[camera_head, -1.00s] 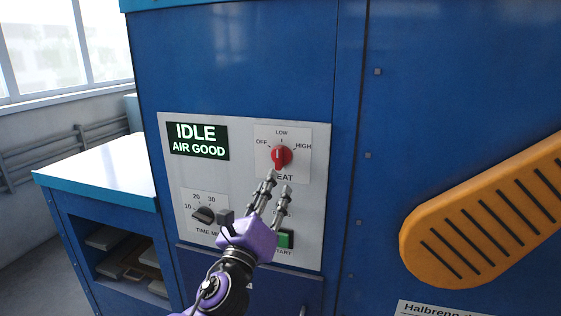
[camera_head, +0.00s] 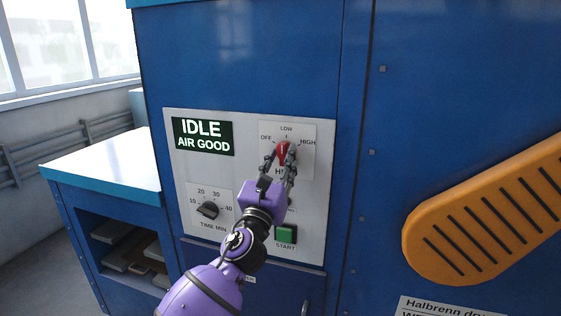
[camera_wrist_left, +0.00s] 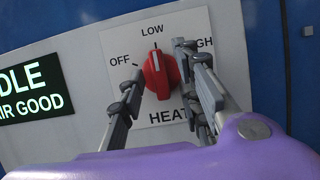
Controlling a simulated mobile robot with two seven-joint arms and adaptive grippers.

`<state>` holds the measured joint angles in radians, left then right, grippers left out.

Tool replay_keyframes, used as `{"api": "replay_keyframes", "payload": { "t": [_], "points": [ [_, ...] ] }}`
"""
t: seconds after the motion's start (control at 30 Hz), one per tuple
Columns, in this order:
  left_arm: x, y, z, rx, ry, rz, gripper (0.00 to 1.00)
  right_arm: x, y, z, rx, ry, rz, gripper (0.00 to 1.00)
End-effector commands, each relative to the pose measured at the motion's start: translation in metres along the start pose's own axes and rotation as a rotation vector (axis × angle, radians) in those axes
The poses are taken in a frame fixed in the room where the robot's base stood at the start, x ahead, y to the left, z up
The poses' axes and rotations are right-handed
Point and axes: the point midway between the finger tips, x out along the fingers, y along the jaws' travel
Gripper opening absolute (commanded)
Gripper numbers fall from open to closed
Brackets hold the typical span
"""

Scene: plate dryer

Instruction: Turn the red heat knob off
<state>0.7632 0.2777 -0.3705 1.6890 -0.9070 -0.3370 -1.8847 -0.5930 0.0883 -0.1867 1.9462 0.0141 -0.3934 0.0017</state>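The red heat knob (camera_head: 283,150) is on a white plate marked OFF, LOW and HIGH, on the blue machine's grey panel. In the left wrist view the knob (camera_wrist_left: 160,73) has its pale mark pointing up, about toward LOW. My left gripper (camera_head: 279,160) is at the knob, with one finger on each side of it. In the left wrist view my left gripper (camera_wrist_left: 160,62) is open around the knob, with narrow gaps seeming to show beside it. I cannot tell whether a finger touches it. My right gripper is not in view.
A display (camera_head: 203,137) reads IDLE, AIR GOOD. Below are a black time knob (camera_head: 208,209) and a green START button (camera_head: 286,234). An orange slotted part (camera_head: 480,215) is at the right. A white-topped bench (camera_head: 105,168) stands at the left.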

Motion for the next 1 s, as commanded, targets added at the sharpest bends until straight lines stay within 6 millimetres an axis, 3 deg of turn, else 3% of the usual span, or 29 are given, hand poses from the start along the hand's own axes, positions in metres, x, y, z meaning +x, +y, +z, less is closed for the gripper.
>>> {"api": "replay_keyframes", "payload": {
  "t": [0.2, 0.47, 1.0],
  "points": [
    [0.000, 0.000, -0.001, -0.001, 0.001, 0.000, 0.31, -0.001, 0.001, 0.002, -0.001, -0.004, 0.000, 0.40],
    [0.000, 0.001, -0.001, -0.001, 0.001, 0.001, 0.00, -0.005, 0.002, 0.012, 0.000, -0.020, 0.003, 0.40],
    [0.001, -0.001, 0.001, -0.080, 0.000, 0.033, 0.00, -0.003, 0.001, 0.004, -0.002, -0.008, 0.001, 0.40]
  ]
}}
